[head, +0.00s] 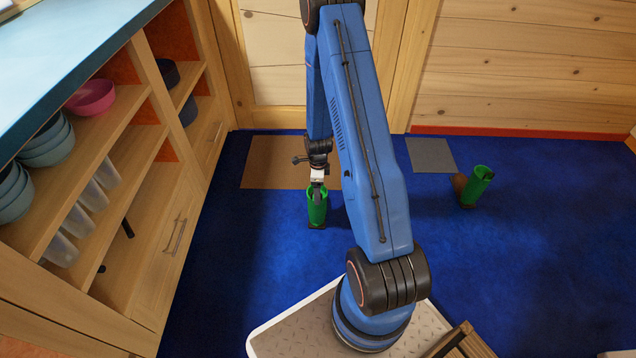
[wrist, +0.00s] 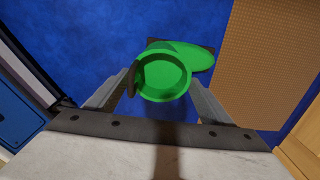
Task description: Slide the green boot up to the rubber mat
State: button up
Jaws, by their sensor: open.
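A green boot (head: 317,209) stands upright on the blue floor just in front of the brown mat. In the wrist view the boot (wrist: 193,57) shows its round open top, and its foot points right towards the textured brown mat (wrist: 268,55). A gap of blue floor lies between toe and mat. My gripper (head: 318,189) is open over the boot's top, with one finger on each side of the shaft. The left finger's dark pad is close to the rim; I cannot tell whether it touches. The brown mat (head: 262,163) lies before the door, partly hidden by my arm.
A second green boot (head: 477,184) with a brown part stands at right, near a grey mat (head: 431,155). Which mat is rubber is unclear. A wooden shelf unit (head: 150,215) with bowls and cups borders the left. Blue floor is clear between the boots and at right.

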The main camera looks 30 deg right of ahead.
jog(key=shift+f, duration=2.5)
jog(key=c, duration=1.4)
jog(key=shift+d, duration=0.1)
